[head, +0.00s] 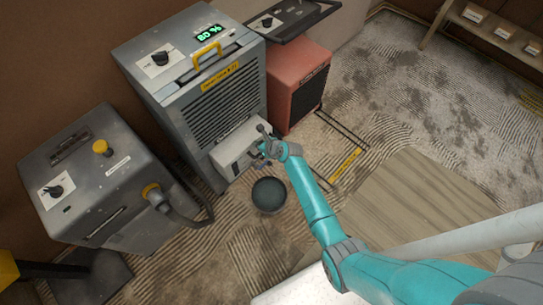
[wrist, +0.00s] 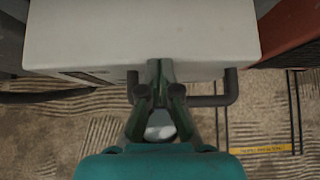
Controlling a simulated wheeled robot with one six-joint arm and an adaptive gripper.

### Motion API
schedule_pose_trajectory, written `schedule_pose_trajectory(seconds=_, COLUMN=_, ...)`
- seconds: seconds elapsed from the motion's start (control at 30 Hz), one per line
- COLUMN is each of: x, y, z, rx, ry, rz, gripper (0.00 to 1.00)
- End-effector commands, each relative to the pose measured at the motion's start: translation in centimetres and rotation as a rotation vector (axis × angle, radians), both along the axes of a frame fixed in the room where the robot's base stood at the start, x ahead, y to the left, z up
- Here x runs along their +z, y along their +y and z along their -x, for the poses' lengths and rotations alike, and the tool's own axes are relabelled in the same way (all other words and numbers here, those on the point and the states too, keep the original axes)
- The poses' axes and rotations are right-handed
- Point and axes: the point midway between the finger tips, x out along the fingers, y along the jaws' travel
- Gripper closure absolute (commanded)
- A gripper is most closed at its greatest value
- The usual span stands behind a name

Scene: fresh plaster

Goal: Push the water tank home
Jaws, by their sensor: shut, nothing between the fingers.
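The water tank (head: 243,147) is a pale grey box low on the front of the grey dehumidifier (head: 195,85). It stands out from the housing. In the wrist view the tank (wrist: 140,30) fills the top of the picture, with a dark bar handle (wrist: 222,95) on its front. My gripper (head: 264,146) is at the front of the tank. My wrist hides part of the tank's front in the head view.
A dark round bucket (head: 269,195) stands on the floor just in front of the tank. A red heater-like unit (head: 299,86) is close on the right, a grey machine with a hose (head: 108,180) on the left. A floor frame with a yellow label (head: 345,167) lies right.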

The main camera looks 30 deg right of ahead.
Motion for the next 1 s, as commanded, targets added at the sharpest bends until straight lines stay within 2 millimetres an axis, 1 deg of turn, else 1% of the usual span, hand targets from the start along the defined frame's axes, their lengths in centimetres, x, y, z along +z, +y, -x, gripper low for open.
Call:
schedule_pose_trajectory(seconds=0.03, x=0.0, y=0.3, z=-1.0, rx=0.001, ry=0.000, rz=0.000, gripper=1.00)
schedule_pose_trajectory(seconds=0.13, x=0.1, y=0.8, z=-2.6, rx=0.002, ry=-0.001, rz=0.000, gripper=1.00)
schedule_pose_trajectory(seconds=0.23, x=0.0, y=1.2, z=-3.7, rx=0.001, ry=0.000, rz=0.001, gripper=1.00)
schedule_pose_trajectory(seconds=0.37, x=0.0, y=1.5, z=-4.6, rx=0.001, ry=0.000, rz=0.001, gripper=1.00)
schedule_pose_trajectory(seconds=0.5, x=0.0, y=1.6, z=-4.9, rx=0.000, ry=0.001, rz=0.000, gripper=1.00)
schedule_pose_trajectory(seconds=0.83, x=-0.1, y=1.6, z=-4.9, rx=0.000, ry=0.001, rz=0.000, gripper=1.00)
schedule_pose_trajectory(seconds=1.0, x=-0.1, y=1.2, z=-4.7, rx=-0.001, ry=0.001, rz=0.000, gripper=1.00)
